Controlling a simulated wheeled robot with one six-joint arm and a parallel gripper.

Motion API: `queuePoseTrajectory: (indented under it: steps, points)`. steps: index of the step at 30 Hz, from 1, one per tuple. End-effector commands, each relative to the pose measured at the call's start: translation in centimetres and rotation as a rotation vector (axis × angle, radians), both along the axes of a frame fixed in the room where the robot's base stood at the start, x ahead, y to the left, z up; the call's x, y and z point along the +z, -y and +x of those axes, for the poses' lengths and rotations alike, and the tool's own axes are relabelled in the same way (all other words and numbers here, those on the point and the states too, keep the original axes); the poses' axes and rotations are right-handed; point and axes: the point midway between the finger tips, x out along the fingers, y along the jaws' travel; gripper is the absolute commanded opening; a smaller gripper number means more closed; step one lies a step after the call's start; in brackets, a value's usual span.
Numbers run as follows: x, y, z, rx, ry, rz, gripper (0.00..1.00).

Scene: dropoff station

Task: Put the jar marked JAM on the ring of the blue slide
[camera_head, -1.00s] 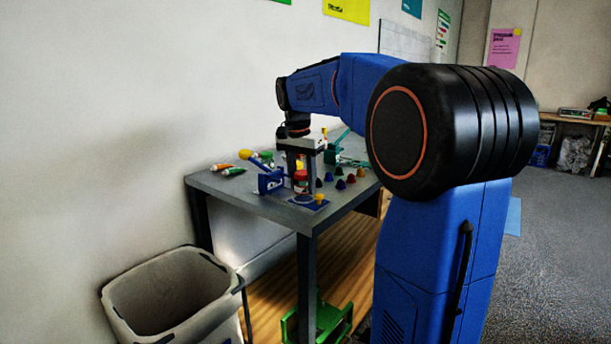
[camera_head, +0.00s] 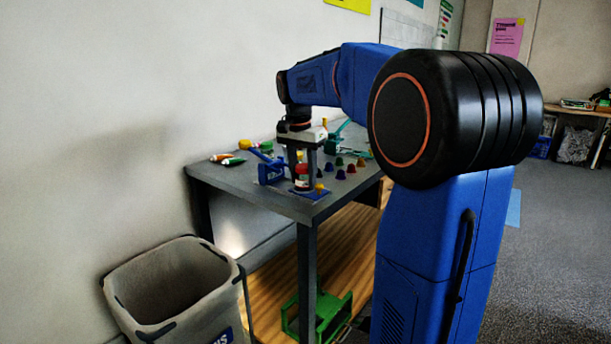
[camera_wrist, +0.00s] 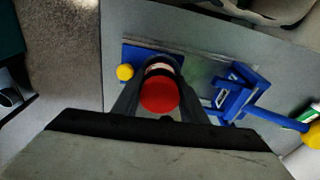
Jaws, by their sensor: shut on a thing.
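My gripper (camera_head: 302,180) is shut on a small jar (camera_head: 302,182) with a red lid. It points straight down at the front corner of the table, and the red lid also shows in the wrist view (camera_wrist: 159,96) between the two fingers. The jar's label cannot be read. The blue slide (camera_head: 317,193) is a flat blue plate with a yellow knob, and it also shows in the wrist view (camera_wrist: 134,52). The jar is upright over the slide, its base at or very near the plate. The ring is hidden under the jar, so exact seating cannot be told.
A blue lever clamp (camera_wrist: 234,97) with a yellow-tipped handle stands close beside the jar. Several small coloured knobs (camera_head: 340,174) and a green clamp (camera_head: 333,143) stand behind. Tubes (camera_head: 228,159) lie at the table's left. A grey bin (camera_head: 172,286) stands on the floor.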

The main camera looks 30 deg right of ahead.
Motion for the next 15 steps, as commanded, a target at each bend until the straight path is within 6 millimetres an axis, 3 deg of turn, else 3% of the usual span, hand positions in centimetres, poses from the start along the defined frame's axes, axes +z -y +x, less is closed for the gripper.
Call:
queuePoseTrajectory:
  steps: [14,15]
  points:
    - [-0.03,-0.08,0.00,0.000,0.000,0.000,0.15]
    - [-0.03,-0.08,0.00,0.000,0.000,0.000,0.43]
